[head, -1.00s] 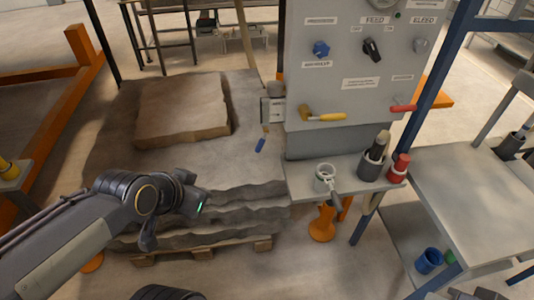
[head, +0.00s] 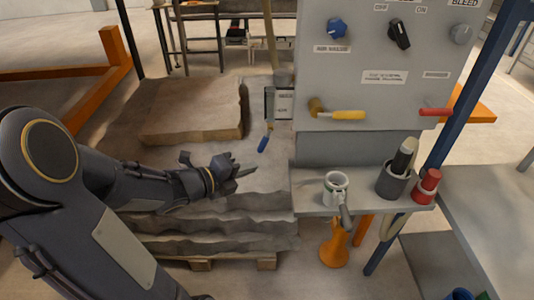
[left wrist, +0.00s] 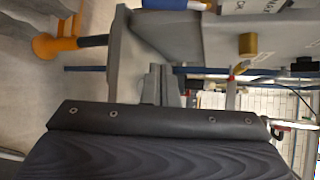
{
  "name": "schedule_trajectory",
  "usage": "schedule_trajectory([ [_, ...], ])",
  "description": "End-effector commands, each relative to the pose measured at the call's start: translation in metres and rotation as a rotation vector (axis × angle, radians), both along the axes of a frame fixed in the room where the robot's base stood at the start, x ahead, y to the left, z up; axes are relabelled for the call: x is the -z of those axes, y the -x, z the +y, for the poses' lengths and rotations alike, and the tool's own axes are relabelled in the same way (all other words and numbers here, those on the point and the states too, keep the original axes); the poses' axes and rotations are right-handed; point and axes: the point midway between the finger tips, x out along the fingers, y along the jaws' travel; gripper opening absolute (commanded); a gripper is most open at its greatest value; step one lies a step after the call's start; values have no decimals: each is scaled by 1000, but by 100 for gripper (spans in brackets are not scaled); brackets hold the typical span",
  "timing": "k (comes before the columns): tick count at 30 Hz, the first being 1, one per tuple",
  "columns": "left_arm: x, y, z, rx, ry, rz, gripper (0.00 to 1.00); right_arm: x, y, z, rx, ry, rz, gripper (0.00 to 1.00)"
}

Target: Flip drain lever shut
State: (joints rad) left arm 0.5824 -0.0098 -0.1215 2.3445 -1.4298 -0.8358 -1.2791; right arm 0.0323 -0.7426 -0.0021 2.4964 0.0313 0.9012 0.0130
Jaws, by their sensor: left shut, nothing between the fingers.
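A grey control panel (head: 385,80) carries a yellow-handled lever (head: 347,115) on a brass hub and a red-handled lever (head: 436,111), both lying sideways. At the panel's left edge a blue-handled lever (head: 264,143) hangs down from a small grey box (head: 284,104). The label words are too blurred to tell surely which lever is the drain one. My left gripper (head: 246,172) is shut and empty, below and left of the blue handle, apart from it. In the left wrist view a blue grip (left wrist: 180,4) shows at the top edge and the brass hub (left wrist: 247,43) at right.
A shelf (head: 312,188) under the panel holds a white cup-like holder (head: 336,183), a dark cup (head: 393,182) and a red bottle (head: 427,187). Stone slabs (head: 195,110) lie left of the panel, with layered slabs on a pallet below my arm. A blue post (head: 460,130) stands at right.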

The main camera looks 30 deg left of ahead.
Motion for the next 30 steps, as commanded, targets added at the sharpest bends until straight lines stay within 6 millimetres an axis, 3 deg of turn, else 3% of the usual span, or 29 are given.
schedule_trajectory([
  [7,0,-2,-1,-2,2,0,0,0,0,0,0,0,0,0],
  [11,4,-13,-5,1,3,0,0,2,0,0,0,0,0,0],
  [24,31,-94,-35,1,5,3,0,8,0,0,0,0,0,0],
  [26,20,-92,-18,-9,0,1,0,-5,0,0,0,0,0,0],
  [30,17,-93,-2,-6,1,0,0,-12,0,0,0,0,-1,0],
])
